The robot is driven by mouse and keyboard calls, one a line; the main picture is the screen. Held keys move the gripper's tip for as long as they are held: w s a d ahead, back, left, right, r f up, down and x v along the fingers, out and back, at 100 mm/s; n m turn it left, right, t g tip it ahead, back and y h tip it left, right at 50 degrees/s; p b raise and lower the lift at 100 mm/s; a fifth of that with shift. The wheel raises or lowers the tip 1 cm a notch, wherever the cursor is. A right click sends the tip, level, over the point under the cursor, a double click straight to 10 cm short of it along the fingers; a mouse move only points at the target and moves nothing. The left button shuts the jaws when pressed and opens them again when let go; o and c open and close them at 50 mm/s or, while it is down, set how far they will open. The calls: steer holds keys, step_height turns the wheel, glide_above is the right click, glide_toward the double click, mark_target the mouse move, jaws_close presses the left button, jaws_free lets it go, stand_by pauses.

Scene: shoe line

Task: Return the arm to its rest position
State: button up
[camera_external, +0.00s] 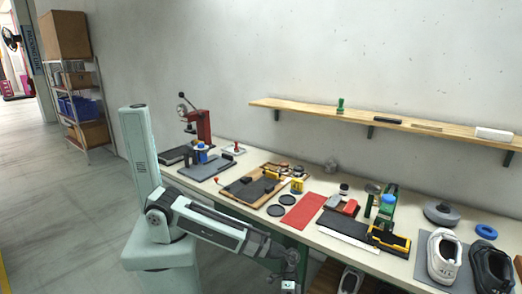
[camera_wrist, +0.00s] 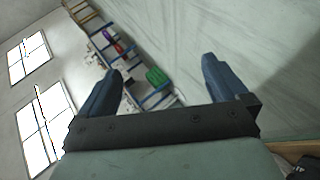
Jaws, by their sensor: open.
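My arm (camera_external: 210,220) stands at the left front of the workbench (camera_external: 335,243) in the external view. Its lower part reaches right and down, along the bench's front edge. The wrist end is low, near the bottom of the picture, in front of the bench and below its top; the fingers cannot be made out there. In the wrist view my gripper (camera_wrist: 162,68) shows two dark fingers spread wide apart, with nothing between them touching either finger. The wrist camera looks out over the floor, a rack and windows rather than the bench top.
A wall shelf (camera_external: 350,114) hangs behind. A storage rack (camera_external: 82,112) stands far left; the floor (camera_external: 60,200) left of my arm is clear.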

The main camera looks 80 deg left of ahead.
steer(key=s+a+f+n+g+y, duration=0.1)
steer(key=s+a+f+y, duration=0.1)
steer(key=s+a+f, duration=0.45)
steer(key=s+a+f+n+g+y, duration=0.1)
steer(key=s+a+f+n+y, duration=0.2)
steer(key=a+f, duration=0.55)
steer(key=s+a+f+g+y, duration=0.1)
steer(key=s+a+f+y, duration=0.2)
steer(key=s+a+f, duration=0.2)
steer(key=s+a+f+n+y, duration=0.1)
steer(key=s+a+f+y, duration=0.2)
steer(key=s+a, duration=0.7)
step_height(320, 180, down, 2)
steer(key=shift+s+a+f+g, duration=0.15)
steer(key=shift+a+f+g, duration=0.1)
steer(key=shift+a+g, duration=0.15)
